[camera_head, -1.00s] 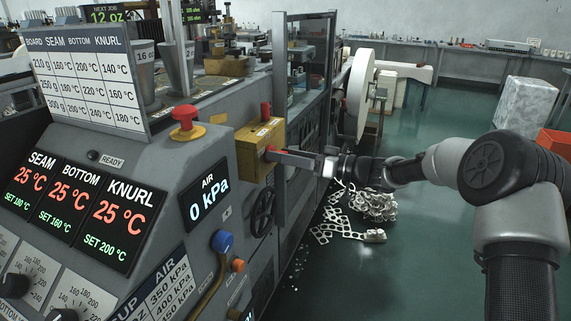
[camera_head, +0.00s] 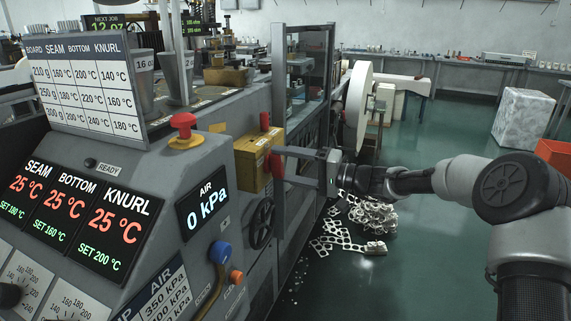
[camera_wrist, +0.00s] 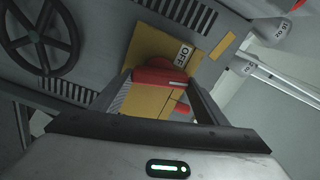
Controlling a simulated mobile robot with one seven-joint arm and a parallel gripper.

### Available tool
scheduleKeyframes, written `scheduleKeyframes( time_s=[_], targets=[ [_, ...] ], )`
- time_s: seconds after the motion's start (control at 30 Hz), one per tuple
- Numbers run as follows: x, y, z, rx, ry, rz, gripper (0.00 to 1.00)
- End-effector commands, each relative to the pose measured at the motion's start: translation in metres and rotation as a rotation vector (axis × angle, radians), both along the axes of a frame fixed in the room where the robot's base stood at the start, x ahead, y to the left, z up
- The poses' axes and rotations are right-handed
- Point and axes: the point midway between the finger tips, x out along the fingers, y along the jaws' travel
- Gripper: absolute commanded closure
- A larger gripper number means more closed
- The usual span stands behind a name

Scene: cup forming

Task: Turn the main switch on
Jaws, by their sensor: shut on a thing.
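The main switch is a yellow box (camera_head: 253,160) on the side of the grey machine, with a red handle (camera_head: 276,166) on its right face. My gripper (camera_head: 284,164) is at this face, its fingers around the red handle. In the wrist view, the red handle (camera_wrist: 158,77) lies between the two fingers of my gripper (camera_wrist: 165,88), in front of the yellow plate (camera_wrist: 150,48). A white label (camera_wrist: 186,53) reading OFF is beside the handle. A second, smaller red part (camera_wrist: 183,107) shows on the yellow beyond it. The handle's lower end is partly hidden.
A black handwheel (camera_head: 261,222) is below the switch box. A red mushroom button (camera_head: 183,123) and the air display (camera_head: 203,205) are to its left. A grey frame post (camera_head: 279,80) rises close behind. Scrap (camera_head: 365,215) lies on the floor below my arm.

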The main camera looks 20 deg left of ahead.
Motion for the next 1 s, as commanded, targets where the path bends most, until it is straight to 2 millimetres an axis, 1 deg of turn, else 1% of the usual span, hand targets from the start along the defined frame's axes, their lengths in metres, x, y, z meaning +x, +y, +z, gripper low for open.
scheduleKeyframes(
  time_s=[0.2,0.4,0.67,1.0],
  targets=[
    [0.0008,-0.0009,-0.0004,0.011,0.147,0.0,0.55],
    [0.0011,-0.0009,-0.0009,0.018,0.229,0.0,0.55],
    [0.0012,-0.0008,-0.0016,0.022,0.275,0.0,0.55],
    [0.0013,-0.0007,-0.0019,0.022,0.28,-0.001,0.55]
  ],
)
